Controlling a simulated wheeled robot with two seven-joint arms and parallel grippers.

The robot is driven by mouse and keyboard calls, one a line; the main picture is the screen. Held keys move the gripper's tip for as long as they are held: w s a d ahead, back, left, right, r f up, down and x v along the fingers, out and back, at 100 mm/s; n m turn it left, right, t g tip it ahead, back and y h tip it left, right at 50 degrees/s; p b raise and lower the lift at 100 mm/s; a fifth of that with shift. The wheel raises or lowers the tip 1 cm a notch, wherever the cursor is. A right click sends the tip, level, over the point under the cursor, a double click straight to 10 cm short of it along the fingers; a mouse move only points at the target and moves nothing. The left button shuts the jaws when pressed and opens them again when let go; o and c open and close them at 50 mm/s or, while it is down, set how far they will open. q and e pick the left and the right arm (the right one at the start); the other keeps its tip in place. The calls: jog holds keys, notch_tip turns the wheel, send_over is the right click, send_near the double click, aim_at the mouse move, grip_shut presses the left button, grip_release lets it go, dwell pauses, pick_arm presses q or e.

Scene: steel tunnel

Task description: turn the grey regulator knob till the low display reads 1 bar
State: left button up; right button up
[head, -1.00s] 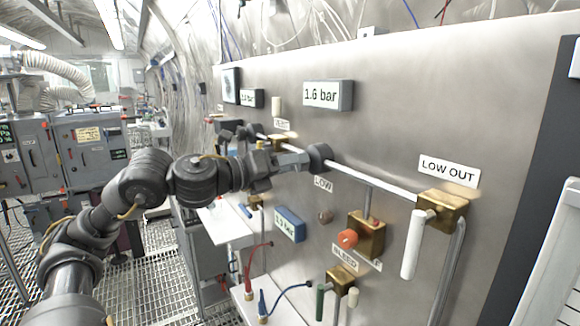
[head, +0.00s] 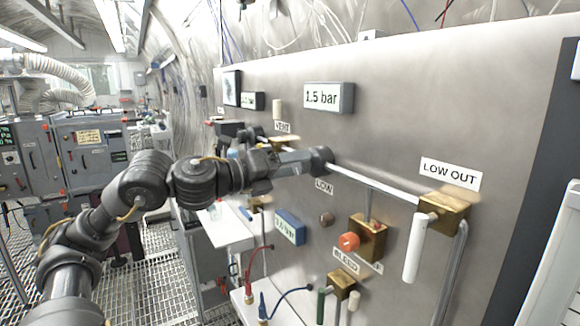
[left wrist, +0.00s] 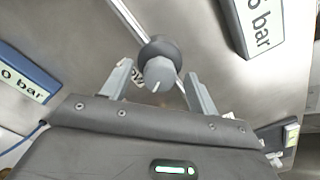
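The grey regulator knob (head: 320,160) sticks out of the steel panel, above the LOW label (head: 324,187). In the left wrist view the knob (left wrist: 159,72) shows a white mark on its face. My left gripper (head: 298,162) is at the knob. In the left wrist view its two fingers (left wrist: 160,80) stand apart on either side of the knob, with gaps visible. A grey-framed display (head: 322,97) above the knob reads 1.5 bar. A blue display (head: 289,226) below left is too small to read surely. Which one is the low display is not marked clearly. My right gripper is not in view.
A pipe (head: 375,184) runs from the knob to a brass LOW OUT valve (head: 443,212) with a white handle (head: 414,248). Below the knob are a brass bleed valve with an orange knob (head: 349,242) and a green-handled fitting (head: 321,303). A white shelf (head: 226,232) stands at left.

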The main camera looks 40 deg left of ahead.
pick_arm(q)
jog(key=shift+f, duration=0.1)
jog(key=shift+s+f+b, duration=0.1)
jog(key=shift+s+b, duration=0.05)
jog(key=shift+b, duration=0.25)
jog(key=b+v, duration=0.1)
jog(key=b, duration=0.1)
jog(key=b+v, duration=0.2)
jog(key=shift+f, duration=0.3)
jog(key=b, duration=0.5)
send_near(296, 169)
jog(key=s, duration=0.2)
jog(key=shift+a+r, duration=0.4)
jog(key=shift+r, duration=0.05)
